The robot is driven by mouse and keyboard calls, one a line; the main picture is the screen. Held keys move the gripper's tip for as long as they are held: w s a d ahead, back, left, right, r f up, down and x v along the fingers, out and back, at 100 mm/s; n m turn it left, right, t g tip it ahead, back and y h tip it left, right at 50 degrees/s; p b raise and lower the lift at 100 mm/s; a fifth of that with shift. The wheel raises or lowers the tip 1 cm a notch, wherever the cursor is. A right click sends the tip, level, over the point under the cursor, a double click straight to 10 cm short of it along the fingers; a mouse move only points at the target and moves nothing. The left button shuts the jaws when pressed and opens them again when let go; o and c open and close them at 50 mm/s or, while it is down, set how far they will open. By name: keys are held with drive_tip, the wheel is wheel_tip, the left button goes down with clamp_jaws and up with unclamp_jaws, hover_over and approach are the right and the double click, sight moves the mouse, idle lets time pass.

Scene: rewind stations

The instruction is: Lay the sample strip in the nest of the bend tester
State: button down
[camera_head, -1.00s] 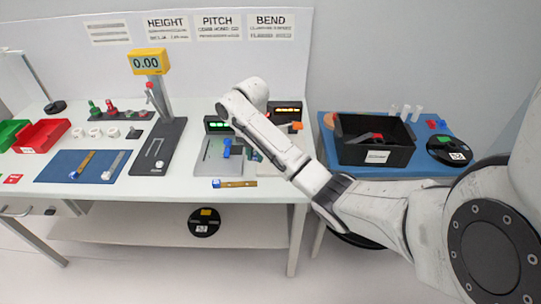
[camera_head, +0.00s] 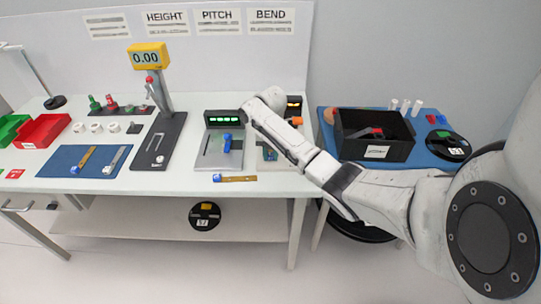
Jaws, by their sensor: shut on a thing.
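The bend tester (camera_head: 262,168) stands under the BEND sign at the right end of the white bench. My forearm crosses in front of it and hides most of it, including its nest. Part of its dark display box (camera_head: 293,103) shows behind my arm. My gripper is hidden behind my own arm links, so neither its jaws nor anything in them shows. A brown strip with a blue end (camera_head: 238,179) lies near the bench's front edge. A similar strip (camera_head: 88,158) and a grey one (camera_head: 116,158) lie on the blue mat (camera_head: 62,168).
The pitch station (camera_head: 212,160), with a green-lit display (camera_head: 224,118), stands just left of the bend tester. The height gauge (camera_head: 158,140) reads 0.00. Red bin (camera_head: 42,130) at left. A black crate (camera_head: 395,152) stands on the blue side table (camera_head: 432,160). The bench front is mostly clear.

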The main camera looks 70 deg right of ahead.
drive_tip(key=shift+f, duration=0.6)
drive_tip(key=shift+f, duration=0.2)
drive_tip(key=c, duration=0.9)
unclamp_jaws()
drive_tip(key=shift+c, duration=0.2)
drive_tip(key=shift+r, duration=0.1)
